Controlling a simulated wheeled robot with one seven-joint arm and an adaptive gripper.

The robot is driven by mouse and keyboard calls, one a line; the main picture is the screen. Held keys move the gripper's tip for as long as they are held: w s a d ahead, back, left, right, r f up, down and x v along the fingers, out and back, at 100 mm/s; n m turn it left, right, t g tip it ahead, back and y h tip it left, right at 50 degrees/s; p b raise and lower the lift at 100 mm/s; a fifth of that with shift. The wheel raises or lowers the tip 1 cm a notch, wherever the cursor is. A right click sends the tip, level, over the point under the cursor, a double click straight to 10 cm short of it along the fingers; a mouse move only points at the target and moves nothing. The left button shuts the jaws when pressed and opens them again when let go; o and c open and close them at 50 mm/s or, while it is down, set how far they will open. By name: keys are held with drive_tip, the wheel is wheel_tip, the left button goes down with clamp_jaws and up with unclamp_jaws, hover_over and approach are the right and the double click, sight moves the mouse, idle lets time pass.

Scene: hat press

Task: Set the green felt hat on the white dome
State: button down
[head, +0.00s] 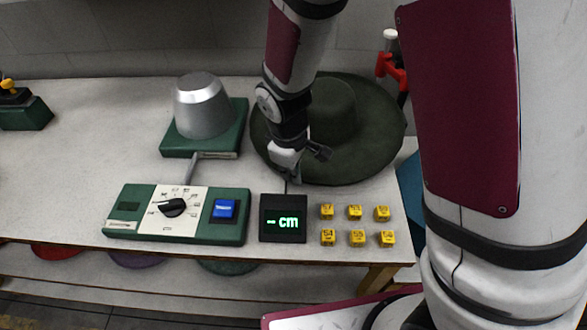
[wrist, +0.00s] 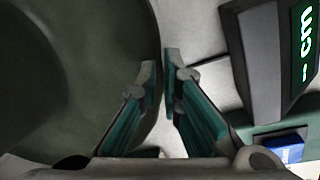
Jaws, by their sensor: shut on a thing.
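The dark green felt hat (head: 375,130) with a wide brim sits at the right of the table, crown up. My gripper (head: 290,170) is at the brim's front left edge, shut on the brim. In the wrist view the hat (wrist: 70,60) fills the left side, and the fingertips (wrist: 162,65) meet at the brim's edge. The dome (head: 203,105) looks silver-grey with a flat top and stands bare on a green base (head: 178,150), left of the hat. My arm hides part of the hat.
In front stand a green control box (head: 125,215) with a black dial and blue button, a black display (head: 283,232) reading "-- cm", and several yellow cubes (head: 355,212). A red-handled thing (head: 391,70) is behind the hat. The table's left side is mostly clear.

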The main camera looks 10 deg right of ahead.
drive_tip(key=shift+f, duration=0.6)
drive_tip(key=c, duration=1.7)
unclamp_jaws()
wheel_tip(320, 180, up, 10)
drive_tip(key=s+a+r, duration=0.1)
drive_tip(key=s+d+r+m+t, duration=0.1)
drive_tip(key=s+d+r+m, duration=0.2)
drive_tip(key=s+d+r, duration=0.1)
drive_tip(key=s+d+r+m+t, duration=0.1)
drive_tip(key=s+d+r+m, duration=0.3)
drive_tip(key=s+r, duration=0.2)
drive_tip(key=s+d+r+m+y, duration=0.1)
drive_tip(key=s+d+r+m, duration=0.2)
drive_tip(key=s, duration=0.4)
drive_tip(key=shift+s+d+r+m+t, duration=0.15)
drive_tip(key=shift+d+r+m+t, duration=0.25)
drive_tip(key=shift+d+r, duration=0.6)
